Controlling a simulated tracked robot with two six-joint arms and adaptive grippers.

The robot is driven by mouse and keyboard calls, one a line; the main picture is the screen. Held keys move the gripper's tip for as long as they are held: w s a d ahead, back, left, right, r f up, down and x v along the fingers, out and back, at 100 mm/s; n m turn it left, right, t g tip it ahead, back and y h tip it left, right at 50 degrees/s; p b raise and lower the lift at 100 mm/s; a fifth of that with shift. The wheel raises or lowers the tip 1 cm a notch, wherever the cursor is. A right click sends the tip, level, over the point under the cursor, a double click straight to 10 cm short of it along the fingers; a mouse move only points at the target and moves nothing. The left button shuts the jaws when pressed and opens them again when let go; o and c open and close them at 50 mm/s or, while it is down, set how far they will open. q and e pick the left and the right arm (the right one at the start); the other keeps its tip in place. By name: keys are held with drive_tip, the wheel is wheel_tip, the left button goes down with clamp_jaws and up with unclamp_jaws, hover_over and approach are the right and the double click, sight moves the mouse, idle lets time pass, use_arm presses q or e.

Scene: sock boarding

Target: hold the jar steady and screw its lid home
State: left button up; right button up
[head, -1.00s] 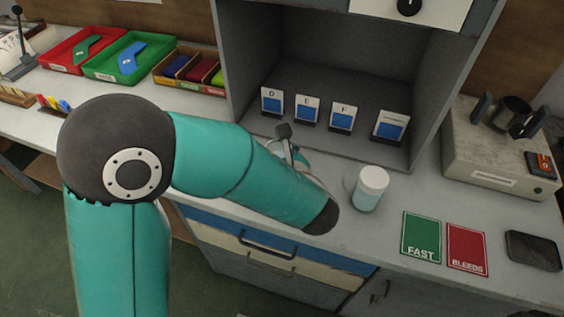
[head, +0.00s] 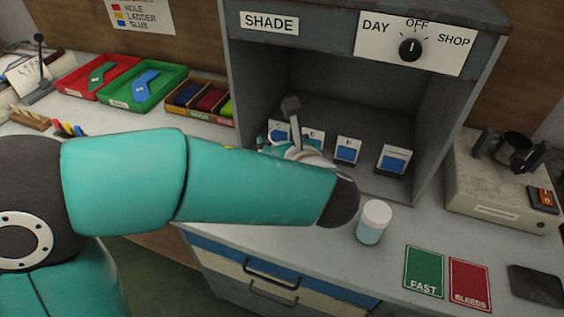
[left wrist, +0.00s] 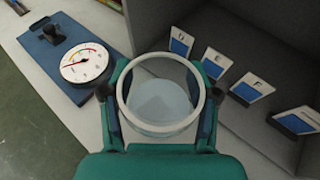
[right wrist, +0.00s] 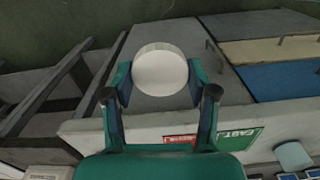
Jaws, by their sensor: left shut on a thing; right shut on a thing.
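An open clear jar (left wrist: 160,108) with pale blue contents is between the fingers of my left gripper (left wrist: 160,95), its rim facing the left wrist camera. My left gripper is shut on it, in front of the grey booth. The lid is apart from the jar, out past the counter's front edge. My right arm is not in the head view.
A white-capped jar (head: 373,222) stands on the counter right of my forearm. Sample cards (head: 393,160) stand in the booth (head: 265,80). A dial gauge (left wrist: 86,62) on a blue base stands left of the held jar.

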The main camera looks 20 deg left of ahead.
use_arm(q)
wheel_tip(320, 180, up, 7)
drive_tip(key=shift+p, duration=0.45)
drive_tip(key=o, duration=0.7)
clamp_jaws()
